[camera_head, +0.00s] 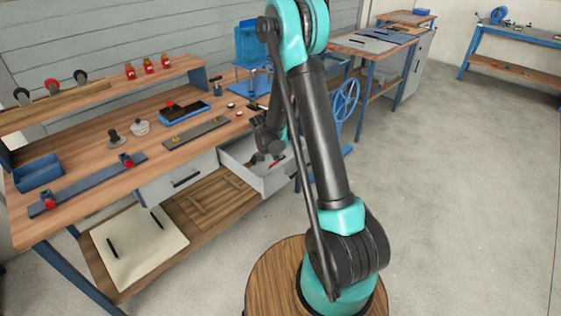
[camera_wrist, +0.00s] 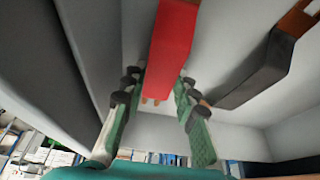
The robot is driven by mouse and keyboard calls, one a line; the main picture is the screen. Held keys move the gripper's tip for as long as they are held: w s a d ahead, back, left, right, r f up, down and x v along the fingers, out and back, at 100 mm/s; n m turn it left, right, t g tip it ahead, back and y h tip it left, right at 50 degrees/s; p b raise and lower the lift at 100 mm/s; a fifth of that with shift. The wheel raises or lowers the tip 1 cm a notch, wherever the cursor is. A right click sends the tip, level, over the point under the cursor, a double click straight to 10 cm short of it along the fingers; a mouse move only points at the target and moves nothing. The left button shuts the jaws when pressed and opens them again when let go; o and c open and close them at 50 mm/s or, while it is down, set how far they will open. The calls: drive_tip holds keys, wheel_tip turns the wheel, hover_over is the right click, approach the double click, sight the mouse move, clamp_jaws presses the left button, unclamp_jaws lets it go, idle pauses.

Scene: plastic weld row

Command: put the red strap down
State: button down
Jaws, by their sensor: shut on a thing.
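The red strap (camera_wrist: 172,50) stands out in the wrist view, between the two fingers of my gripper (camera_wrist: 158,88) and running up past their tips. The gripper is shut on it. In the head view my gripper (camera_head: 264,146) reaches down into an open grey drawer (camera_head: 265,185) under the workbench. Only a small bit of red shows there beside the gripper, and the arm hides part of the drawer. I cannot tell whether the strap touches the drawer floor.
A dark object with a brown part (camera_wrist: 262,68) lies right of the strap in the drawer. Pale drawer walls stand close around the gripper. The workbench top (camera_head: 90,190) above holds a blue bin (camera_head: 38,174), a blue tray (camera_head: 185,113) and small parts. Open floor lies right.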

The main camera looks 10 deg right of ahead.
drive_tip(key=shift+f, duration=0.1)
drive_tip(key=c, duration=1.2)
unclamp_jaws()
drive_tip(key=v, duration=1.2)
drive_tip(key=s+d+n+y, duration=0.1)
drive_tip(key=s+d+n, duration=0.1)
drive_tip(key=s, duration=0.7)
drive_tip(key=s+d+r+n+t+y, duration=0.1)
drive_tip(key=s+d+n, duration=0.1)
drive_tip(key=s+n, duration=0.3)
drive_tip(key=s+d+r+n+y, duration=0.1)
drive_tip(key=s+d+n, duration=0.2)
drive_tip(key=s, duration=0.9)
drive_tip(key=shift+s+d+r+n+y, duration=0.1)
drive_tip(key=shift+s+r+n+y, duration=0.1)
drive_tip(key=shift+s+n+y, duration=0.2)
drive_tip(key=shift+w, duration=0.1)
